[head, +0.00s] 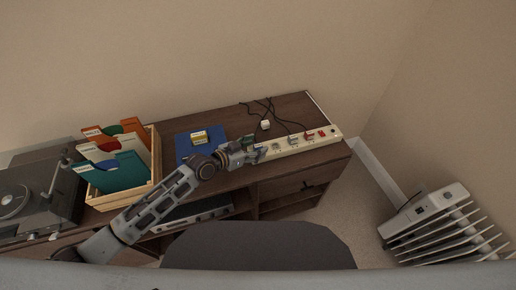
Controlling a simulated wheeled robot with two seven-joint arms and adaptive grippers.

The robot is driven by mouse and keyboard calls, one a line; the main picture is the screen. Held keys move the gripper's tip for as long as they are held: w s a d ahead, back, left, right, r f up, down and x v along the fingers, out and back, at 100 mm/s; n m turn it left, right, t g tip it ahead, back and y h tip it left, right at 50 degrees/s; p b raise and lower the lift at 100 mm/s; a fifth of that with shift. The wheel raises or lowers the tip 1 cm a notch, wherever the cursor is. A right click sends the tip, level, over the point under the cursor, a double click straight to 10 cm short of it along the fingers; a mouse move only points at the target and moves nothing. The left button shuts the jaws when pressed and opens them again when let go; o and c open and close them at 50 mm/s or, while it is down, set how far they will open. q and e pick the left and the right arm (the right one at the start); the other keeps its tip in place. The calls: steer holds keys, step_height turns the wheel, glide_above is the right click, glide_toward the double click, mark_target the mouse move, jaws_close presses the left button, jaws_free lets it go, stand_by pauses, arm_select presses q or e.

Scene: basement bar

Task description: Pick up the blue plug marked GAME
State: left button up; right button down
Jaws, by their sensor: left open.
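A cream power strip (331,136) lies aslant along the front right part of the dark wooden cabinet top. Several small plugs sit along it. A blue-grey plug (293,139) is near its middle, with a reddish plug (309,135) to its right. The markings are too small to read, so I cannot confirm which one says GAME. My left gripper (257,153) is open at the strip's left end, just left of the plugs. It partly hides that end, and I cannot tell whether it touches. My right gripper is out of view.
Black cables (270,108) and a white cube-like item (265,125) lie behind the strip. A blue mat (183,148) bears a small yellow and white item (199,137). A wooden file crate (155,158) and a turntable (30,200) stand left. A white radiator (425,215) is at right.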

mark_target(255, 147)
arm_select(q)
steer(key=shift+w+d+f, duration=0.1)
steer(key=shift+w+d, duration=0.1)
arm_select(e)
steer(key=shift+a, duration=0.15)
arm_select(q)
steer(key=c, duration=1.3)
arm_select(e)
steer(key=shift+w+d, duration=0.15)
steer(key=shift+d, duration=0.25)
arm_select(q)
steer(key=shift+r, duration=0.9)
step_height(255, 147, up, 7)
steer(key=shift+f+p, duration=0.1)
steer(key=shift+p, duration=0.2)
steer(key=shift+r, duration=0.6)
steer(key=shift+a+r, duration=0.1)
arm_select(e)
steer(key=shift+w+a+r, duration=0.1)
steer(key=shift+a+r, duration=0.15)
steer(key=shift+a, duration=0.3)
